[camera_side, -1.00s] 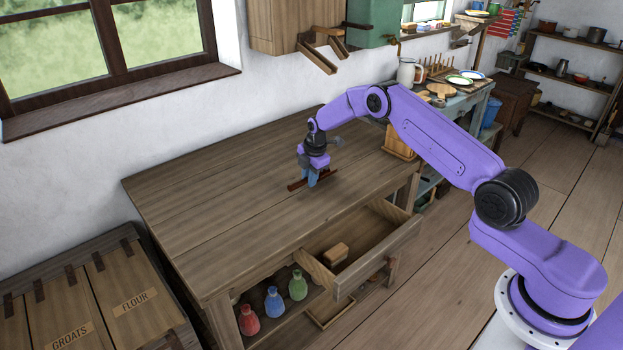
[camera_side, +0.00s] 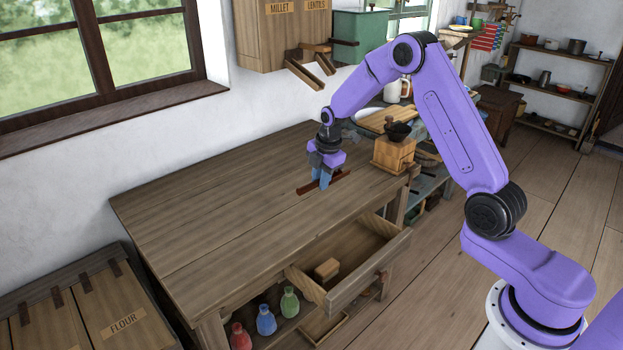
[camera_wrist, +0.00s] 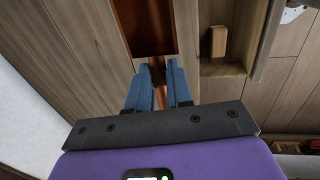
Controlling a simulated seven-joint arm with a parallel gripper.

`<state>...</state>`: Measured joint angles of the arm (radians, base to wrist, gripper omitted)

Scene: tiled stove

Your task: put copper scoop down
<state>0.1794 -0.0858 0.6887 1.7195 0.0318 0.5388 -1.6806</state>
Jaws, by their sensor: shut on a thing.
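The copper scoop (camera_side: 337,181) is a long, narrow, reddish-brown piece near the back right part of the wooden table. My gripper (camera_side: 321,183) points down and is shut on it. In the wrist view the scoop's trough-like body (camera_wrist: 147,28) extends beyond the fingertips (camera_wrist: 160,68), and a narrow part of it sits between the two blue fingers. The scoop looks roughly level and close to the tabletop (camera_side: 220,205). I cannot tell whether it touches the wood. The fingers hide its middle in the side view.
A wooden grinder (camera_side: 393,152) stands to the right on the tabletop. An open drawer (camera_side: 352,290) with a wooden block (camera_side: 327,268) juts out at the front. Several coloured bottles (camera_side: 266,320) stand on the shelf below. The tabletop's left part is clear.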

